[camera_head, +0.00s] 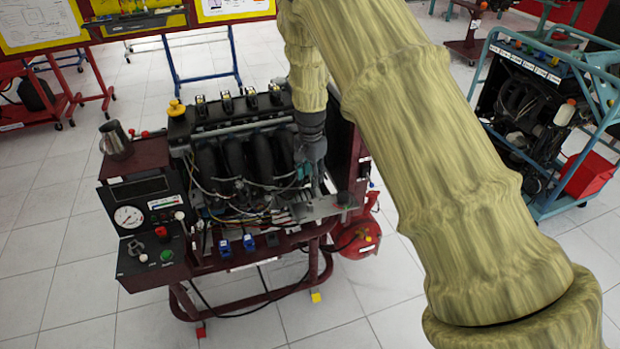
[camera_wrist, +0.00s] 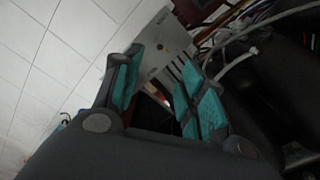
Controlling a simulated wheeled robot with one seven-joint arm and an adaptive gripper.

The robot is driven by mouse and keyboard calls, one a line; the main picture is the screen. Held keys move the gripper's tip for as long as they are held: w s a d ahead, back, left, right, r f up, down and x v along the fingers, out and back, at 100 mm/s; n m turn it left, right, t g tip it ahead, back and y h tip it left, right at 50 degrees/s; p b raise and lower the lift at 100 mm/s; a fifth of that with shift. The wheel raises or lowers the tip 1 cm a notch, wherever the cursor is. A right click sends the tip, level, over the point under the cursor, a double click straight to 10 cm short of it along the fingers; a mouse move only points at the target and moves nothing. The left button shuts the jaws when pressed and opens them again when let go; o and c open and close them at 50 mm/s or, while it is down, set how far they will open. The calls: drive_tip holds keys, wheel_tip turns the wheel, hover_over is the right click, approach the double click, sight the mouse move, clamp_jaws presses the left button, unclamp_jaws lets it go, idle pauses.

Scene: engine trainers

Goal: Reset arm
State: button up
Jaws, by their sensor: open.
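My gripper (camera_head: 311,179) hangs at the right front of the engine trainer (camera_head: 240,165), just above a grey metal plate (camera_head: 318,209). In the wrist view my gripper (camera_wrist: 160,95) shows two teal-padded fingers spread apart. No object is held between them. The plate (camera_wrist: 160,45) lies beyond the fingertips, with several dark slots in it. I cannot tell whether the fingertips touch the plate.
Cables and hoses (camera_wrist: 255,40) run close to the right finger. A metal mug (camera_head: 116,140) stands on the trainer's left box, above the control panel (camera_head: 152,257). A blue-framed engine stand (camera_head: 530,110) is at right. Tiled floor is open at left and front.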

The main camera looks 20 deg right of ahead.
idle(0.3)
drive_tip(key=s+d+f+n+h, duration=0.1)
drive_tip(key=s+d+f+n, duration=0.1)
drive_tip(key=s+f, duration=0.85)
drive_tip(key=s+d+f+n, duration=0.2)
drive_tip(key=s+f+n, duration=0.1)
drive_tip(key=s+f, duration=0.7)
drive_tip(key=s+a+f+n, duration=0.1)
drive_tip(key=s+n, duration=0.1)
drive_tip(key=s, duration=0.7)
drive_tip(key=s+a+f+n, duration=0.1)
drive_tip(key=s+a+n, duration=0.1)
drive_tip(key=s, duration=0.8)
drive_tip(key=s+a+f+n+y, duration=0.1)
drive_tip(key=s+n, duration=0.1)
drive_tip(key=s, duration=0.7)
drive_tip(key=shift+s+a, duration=0.2)
